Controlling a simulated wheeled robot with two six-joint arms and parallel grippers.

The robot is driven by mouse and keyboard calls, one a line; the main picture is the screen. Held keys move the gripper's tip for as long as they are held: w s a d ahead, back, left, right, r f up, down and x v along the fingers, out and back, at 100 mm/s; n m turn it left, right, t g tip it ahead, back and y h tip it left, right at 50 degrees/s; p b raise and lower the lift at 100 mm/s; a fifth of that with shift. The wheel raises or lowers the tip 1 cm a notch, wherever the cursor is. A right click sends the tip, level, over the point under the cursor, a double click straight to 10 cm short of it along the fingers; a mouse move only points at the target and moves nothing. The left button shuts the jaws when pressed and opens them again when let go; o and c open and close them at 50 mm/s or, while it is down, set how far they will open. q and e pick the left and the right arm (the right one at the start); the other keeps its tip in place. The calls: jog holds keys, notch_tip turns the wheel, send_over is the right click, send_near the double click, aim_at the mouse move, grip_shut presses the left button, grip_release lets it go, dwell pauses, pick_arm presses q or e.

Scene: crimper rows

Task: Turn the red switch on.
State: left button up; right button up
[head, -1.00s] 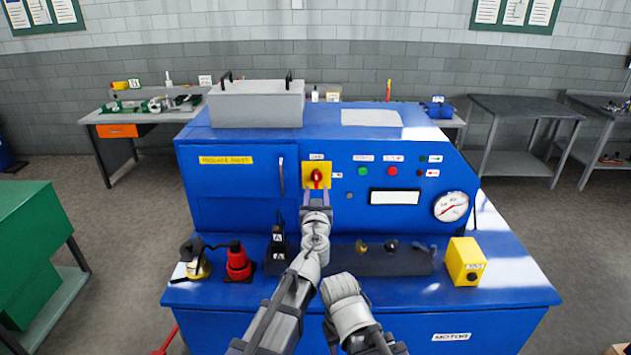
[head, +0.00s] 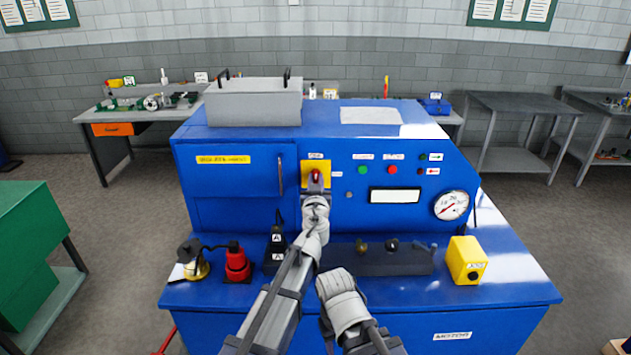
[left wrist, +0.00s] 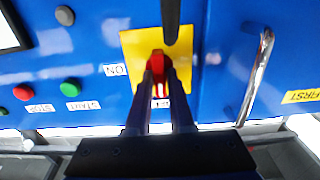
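The red switch (head: 316,176) is a knob on a yellow plate (head: 306,168) on the front of the blue machine. An OFF label is above it and an ON label to its right. My left gripper (head: 317,184) is at the knob and covers its lower part. In the left wrist view, which shows the panel upside down, the red switch (left wrist: 157,66) is between the two dark fingertips, which look closed against its sides. The knob lies about upright, along the line to the OFF label.
Green (head: 363,171) and red (head: 392,170) buttons and a round gauge (head: 451,205) are to the right on the panel. A vertical door handle (head: 280,175) is close to the left. A red plug, black blocks and a yellow box (head: 466,260) stand on the ledge below.

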pick_arm(q)
grip_shut()
jog(key=shift+m, duration=0.4)
jog(key=m, duration=0.3)
jog(key=shift+d, duration=0.1)
jog(key=m, duration=0.4)
jog(key=shift+d, duration=0.1)
jog(key=m, duration=0.5)
jog(key=shift+f, duration=0.15)
jog(key=m, duration=0.4)
jog(key=shift+s+d+f+m+b, duration=0.1)
jog(key=shift+f+m+b, duration=0.05)
jog(key=shift+m+b, duration=0.2)
jog(key=shift+m, duration=0.35)
jog(key=shift+o, duration=2.4)
grip_release()
